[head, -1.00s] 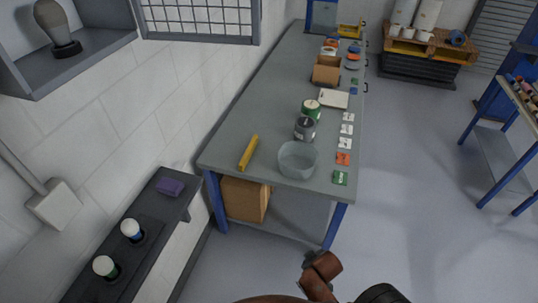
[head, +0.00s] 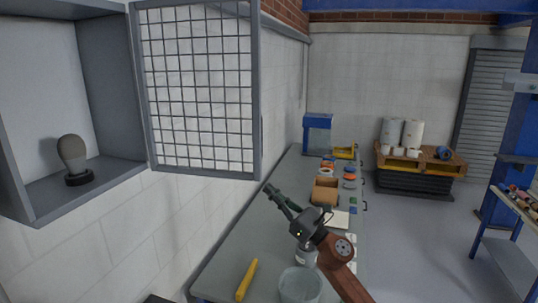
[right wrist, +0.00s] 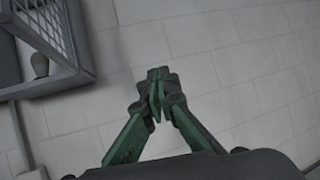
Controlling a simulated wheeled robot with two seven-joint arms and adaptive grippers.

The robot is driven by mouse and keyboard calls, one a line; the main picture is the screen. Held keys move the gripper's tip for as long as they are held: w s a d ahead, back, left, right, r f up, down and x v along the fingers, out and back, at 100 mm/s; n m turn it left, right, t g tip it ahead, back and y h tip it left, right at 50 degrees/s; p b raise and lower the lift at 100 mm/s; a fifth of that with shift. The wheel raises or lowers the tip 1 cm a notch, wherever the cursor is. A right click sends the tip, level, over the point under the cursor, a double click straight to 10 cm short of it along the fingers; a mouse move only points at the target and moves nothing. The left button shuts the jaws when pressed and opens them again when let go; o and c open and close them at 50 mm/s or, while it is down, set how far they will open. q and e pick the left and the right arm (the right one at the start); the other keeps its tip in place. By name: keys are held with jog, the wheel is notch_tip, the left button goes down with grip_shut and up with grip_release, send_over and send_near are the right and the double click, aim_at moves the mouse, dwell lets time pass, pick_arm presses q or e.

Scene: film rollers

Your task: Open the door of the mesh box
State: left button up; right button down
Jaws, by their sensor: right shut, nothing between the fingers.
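The grey mesh box (head: 100,185) hangs on the wall at the left in the head view. Its front is uncovered, and a dark grey bulb-shaped object (head: 73,160) stands inside. The mesh door (head: 202,90) extends right from the box's right edge, standing open. My right gripper (head: 270,190) is shut and empty, just right of and below the door's lower right corner, apart from it. In the right wrist view, its green fingers (right wrist: 158,85) meet at the tips, with the box (right wrist: 60,80) at upper left. My left gripper is not in view.
A long grey workbench (head: 235,240) lies below, holding a yellow bar (head: 247,280), a clear tub (head: 300,287), a cardboard box (head: 325,191) and small items. A pallet stack (head: 420,165) stands at the back. Floor is free right of the bench.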

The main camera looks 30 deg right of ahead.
notch_tip(320, 180, up, 11)
jog(key=s+a+n+g+y, duration=0.15)
jog(key=n+g+y, duration=0.3)
jog(key=n, duration=0.75)
jog(key=s+d+r+n+g+h, duration=0.25)
jog(key=s+d+r+n, duration=0.25)
jog(key=s+r+n, duration=0.45)
pick_arm(q)
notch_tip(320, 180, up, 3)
jog(key=p, duration=0.3)
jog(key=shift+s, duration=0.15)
pick_arm(e)
jog(key=w+a, duration=0.5)
jog(key=a, duration=0.3)
jog(key=shift+a+f+g, duration=0.15)
jog(key=shift+f+g, duration=0.05)
jog(key=shift+g, duration=0.1)
jog(key=shift+n, duration=0.25)
